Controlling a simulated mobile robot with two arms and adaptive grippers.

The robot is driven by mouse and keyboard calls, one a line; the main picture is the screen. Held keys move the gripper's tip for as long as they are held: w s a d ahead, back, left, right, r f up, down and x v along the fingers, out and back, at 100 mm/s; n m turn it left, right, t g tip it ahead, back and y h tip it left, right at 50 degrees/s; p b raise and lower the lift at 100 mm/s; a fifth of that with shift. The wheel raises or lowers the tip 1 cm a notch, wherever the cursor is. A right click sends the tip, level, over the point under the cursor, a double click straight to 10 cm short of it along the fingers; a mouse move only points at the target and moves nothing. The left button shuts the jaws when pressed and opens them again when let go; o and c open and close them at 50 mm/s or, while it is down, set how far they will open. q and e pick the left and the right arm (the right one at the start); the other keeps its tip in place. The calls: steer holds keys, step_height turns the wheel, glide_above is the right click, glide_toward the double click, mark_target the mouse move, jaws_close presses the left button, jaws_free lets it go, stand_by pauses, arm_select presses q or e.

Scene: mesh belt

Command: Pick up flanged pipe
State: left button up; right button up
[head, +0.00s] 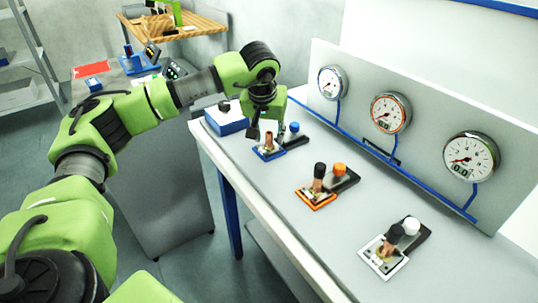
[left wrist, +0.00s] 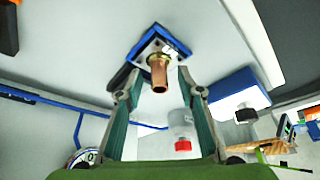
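A copper flanged pipe (head: 269,140) stands upright in the blue-edged fixture (head: 268,153) on the grey bench top. In the left wrist view the flanged pipe (left wrist: 159,75) projects from the blue fixture plate (left wrist: 147,45), between the fingers. My left gripper (head: 266,128) is above the blue fixture in the head view, its fingers around the pipe's upper end. In the wrist view my left gripper (left wrist: 158,88) is open, with a gap on each side of the pipe. My right gripper is in neither view.
An orange fixture (head: 316,198) and a white fixture (head: 384,263) stand nearer on the bench. A panel with three gauges (head: 391,113) runs along the back. A blue-and-white box (head: 226,122) sits at the bench's far end. Bare bench top lies between the fixtures.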

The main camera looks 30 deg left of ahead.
arm_select(q)
steer(key=shift+w+f, duration=0.15)
steer(key=shift+f, duration=0.15)
steer(key=shift+r, duration=0.15)
steer(key=shift+c, duration=0.4)
jaws_close()
steer(key=shift+r, duration=0.1)
